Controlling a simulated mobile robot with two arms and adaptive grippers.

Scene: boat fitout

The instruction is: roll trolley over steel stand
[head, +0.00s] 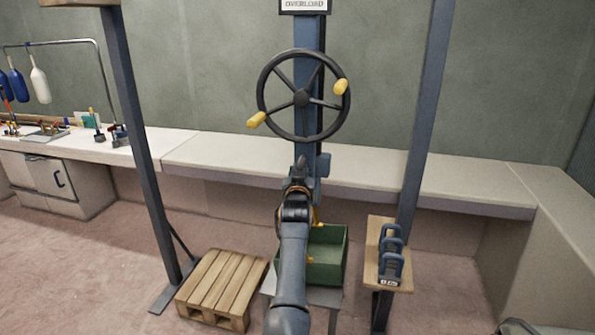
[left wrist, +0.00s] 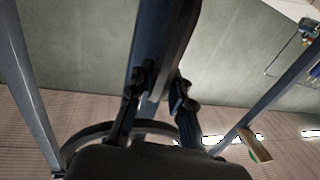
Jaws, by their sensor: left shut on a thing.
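A dark handwheel (head: 264,75) with two yellow knobs stands upright on a blue post (head: 311,33) in the head view. My left gripper (head: 299,165) is just below the wheel's lower rim, in front of the post. The wheel's rim shows there behind the fingers. A grey steel stand (head: 325,297) carries a green bin (head: 328,270), partly hidden by my left arm. I cannot make out a trolley. My right gripper is not in view.
Blue uprights (head: 140,150) (head: 428,110) stand on both sides. A white bench (head: 240,160) runs along the wall.

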